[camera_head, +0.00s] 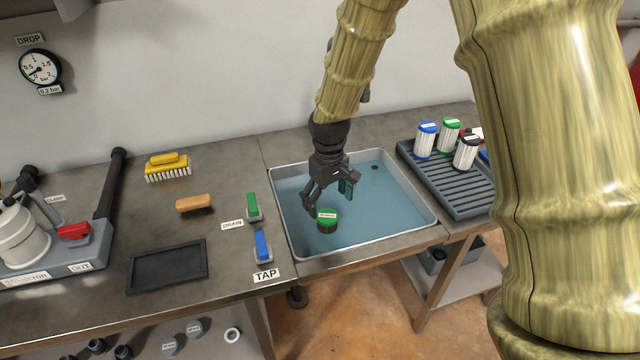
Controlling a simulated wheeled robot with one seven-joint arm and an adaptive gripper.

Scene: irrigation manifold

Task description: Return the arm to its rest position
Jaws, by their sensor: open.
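My arm (350,60) reaches down from the top of the picture over the sink. My gripper (328,200) is open, its fingers pointing down and spread above the basin. A dark cylinder with a green labelled cap (327,215) stands in the sink (425,215), just below the fingers. It looks apart from them, though I cannot tell for certain whether one finger touches it. The basin holds bluish water.
A ribbed rack (450,190) at right holds filter cartridges with blue (427,128), green (451,123) and black caps. Left are a green drain lever (253,206), blue tap lever (262,245), brushes (167,166), black tray (140,286) and filter housing (25,235).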

